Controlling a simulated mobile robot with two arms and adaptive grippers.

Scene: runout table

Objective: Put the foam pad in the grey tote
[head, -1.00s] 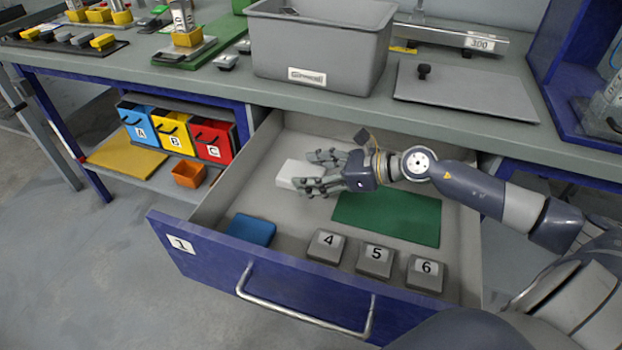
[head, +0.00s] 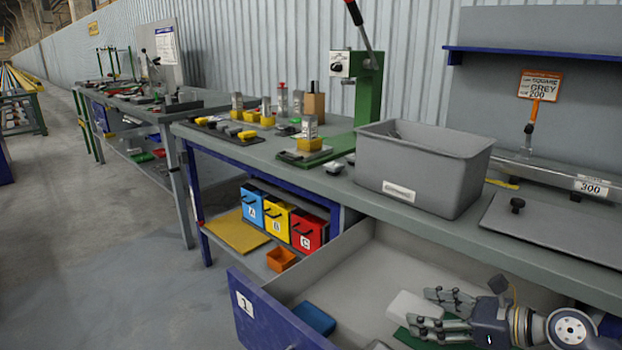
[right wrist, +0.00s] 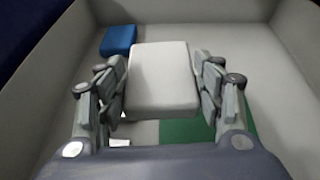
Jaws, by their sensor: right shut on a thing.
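The white foam pad (head: 415,306) is in the open drawer. My right gripper (head: 432,312) is shut on it, and the right wrist view shows the pad (right wrist: 161,80) between the two fingers of the gripper (right wrist: 162,85). I cannot tell whether the pad touches the drawer floor. The grey tote (head: 412,168) stands on the bench top behind the drawer, with a white label on its front. A small dark part of something shows inside it. My left gripper is not in view.
The open drawer (head: 290,279) also holds a blue block (head: 314,318) and a green mat (head: 403,338). A flat grey plate (head: 555,228) with a black knob lies right of the tote. A green press (head: 369,85) stands behind the tote.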

